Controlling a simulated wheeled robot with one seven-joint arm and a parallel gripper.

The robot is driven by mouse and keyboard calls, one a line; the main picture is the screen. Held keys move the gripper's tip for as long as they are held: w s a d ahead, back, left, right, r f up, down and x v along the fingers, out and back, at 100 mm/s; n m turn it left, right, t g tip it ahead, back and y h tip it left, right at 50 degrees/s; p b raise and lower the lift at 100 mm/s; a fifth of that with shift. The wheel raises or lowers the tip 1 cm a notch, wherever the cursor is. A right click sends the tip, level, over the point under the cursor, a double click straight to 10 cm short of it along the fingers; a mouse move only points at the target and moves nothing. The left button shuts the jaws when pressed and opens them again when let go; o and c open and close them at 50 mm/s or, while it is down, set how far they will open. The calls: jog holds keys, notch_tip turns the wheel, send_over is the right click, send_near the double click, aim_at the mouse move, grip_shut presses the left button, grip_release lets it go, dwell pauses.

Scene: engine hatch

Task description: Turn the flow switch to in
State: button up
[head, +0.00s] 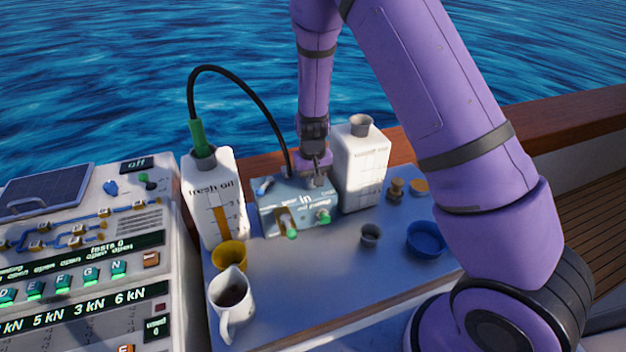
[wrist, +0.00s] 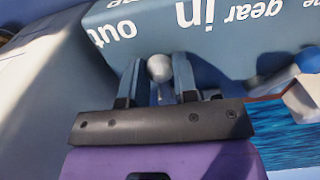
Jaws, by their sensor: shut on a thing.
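The blue-grey pump box (head: 268,217) stands on the bench between two white containers, with "in" lettered on its top. In the wrist view the box (wrist: 240,55) shows upside down, with "out" at the left and "in" nearer the middle. The flow switch (wrist: 159,68) shows there as a pale round knob, lying between the two words. My gripper (wrist: 159,80) has a finger on each side of the knob and is shut on it. In the head view my gripper (head: 316,178) is at the box's back right, and hides the switch.
A fresh oil container (head: 228,190) with a black hose stands left of the box, and a white container (head: 362,170) close at its right. A yellow cup (head: 229,256), white jug (head: 228,312) and blue bowl (head: 427,238) stand in front.

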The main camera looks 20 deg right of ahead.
aim_at(298, 186)
jog(key=m, duration=0.1)
jog(key=a+m, duration=0.1)
jog(key=m, duration=0.1)
jog(key=a+m, duration=0.1)
jog(key=shift+w+a+m, duration=0.1)
jog(key=shift+w+m, duration=0.15)
jog(key=shift+m, duration=0.15)
jog(key=shift+w+a+m, duration=0.3)
jog(key=shift+a+m, duration=0.1)
jog(key=shift+m, duration=0.6)
jog(key=shift+w+a+m, duration=0.25)
jog(key=shift+a+m, duration=0.15)
jog(key=shift+m, duration=0.6)
jog(key=o, duration=0.9)
